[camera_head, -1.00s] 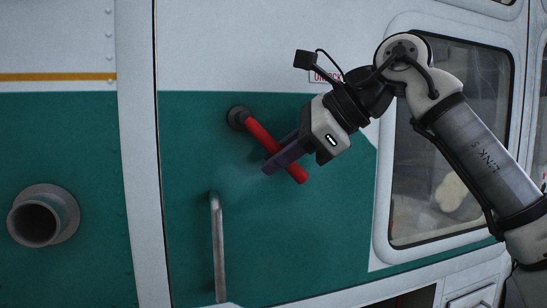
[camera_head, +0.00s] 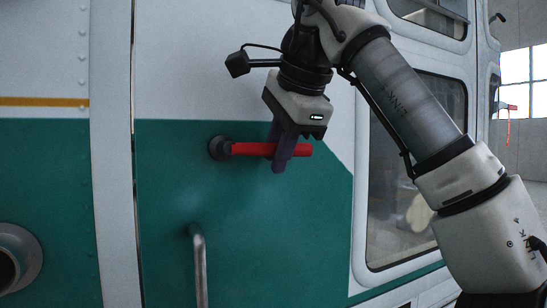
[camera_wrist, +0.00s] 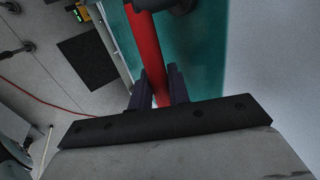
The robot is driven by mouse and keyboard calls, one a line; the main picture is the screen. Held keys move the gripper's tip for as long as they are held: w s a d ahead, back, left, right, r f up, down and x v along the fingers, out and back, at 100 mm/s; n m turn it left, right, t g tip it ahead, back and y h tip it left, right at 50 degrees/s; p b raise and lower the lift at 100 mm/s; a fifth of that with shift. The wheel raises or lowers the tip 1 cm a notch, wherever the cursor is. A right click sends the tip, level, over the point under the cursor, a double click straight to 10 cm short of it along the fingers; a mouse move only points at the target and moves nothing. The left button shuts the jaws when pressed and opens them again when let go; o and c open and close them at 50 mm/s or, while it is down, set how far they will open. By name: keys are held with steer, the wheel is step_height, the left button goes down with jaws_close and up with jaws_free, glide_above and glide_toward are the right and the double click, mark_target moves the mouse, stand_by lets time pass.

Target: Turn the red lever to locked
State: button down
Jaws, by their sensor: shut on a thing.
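The red lever (camera_head: 250,149) sticks out to the right from a dark round pivot (camera_head: 219,148) on the green part of the helicopter door. It lies about horizontal. My gripper (camera_head: 281,155) comes down from above and is shut on the lever toward its free end. In the wrist view the red lever (camera_wrist: 145,45) runs between the two dark fingers (camera_wrist: 158,92). The "unlock" label seen earlier is not visible now; my arm covers part of the white panel above the lever.
A grey vertical door handle (camera_head: 200,268) stands below the lever. A round pipe outlet (camera_head: 12,265) is at the lower left. A window (camera_head: 410,200) lies right of the door, behind my arm.

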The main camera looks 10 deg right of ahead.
steer(key=shift+r, duration=0.15)
stand_by(0.4)
steer(key=c, duration=1.6)
jaws_free()
steer(key=shift+c, duration=0.2)
